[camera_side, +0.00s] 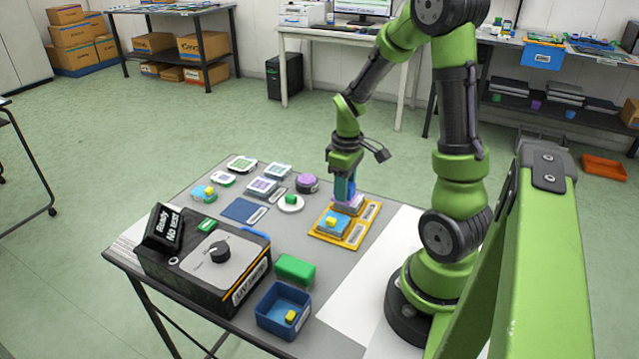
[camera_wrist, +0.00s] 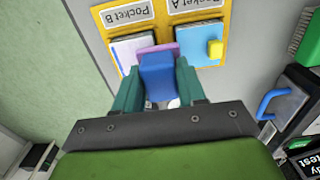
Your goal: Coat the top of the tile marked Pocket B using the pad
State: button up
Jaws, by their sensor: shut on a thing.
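The yellow-orange tray (camera_side: 355,234) holds two pockets; its labels Pocket B (camera_wrist: 127,13) and Pocket A (camera_wrist: 192,4) read upside down in the wrist view. The Pocket B tile (camera_wrist: 130,49) is whitish and partly hidden. The Pocket A tile (camera_wrist: 197,42) is light blue with a yellow block (camera_wrist: 215,48) on it. My gripper (camera_side: 345,186) is shut on the pad's blue handle (camera_wrist: 157,77). The pad's purple base (camera_wrist: 167,49) overlaps the Pocket B tile in the wrist view. I cannot tell whether they touch.
A black machine with a knob (camera_side: 220,251) stands at the table's front left. Near it are a green block (camera_side: 295,269) and a blue bin (camera_side: 284,325) holding a yellow block. Left of the tray are a white round dish (camera_side: 291,205), a dark-blue mat (camera_side: 243,210) and several small tiles.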

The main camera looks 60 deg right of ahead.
jog(key=shift+f, duration=1.05)
dwell(0.6)
jog(key=shift+d+r, duration=0.1)
jog(key=shift+d, duration=3.25)
jog(key=shift+a, duration=3.4)
jog(key=shift+r, duration=3.05)
jog(key=shift+r, duration=0.1)
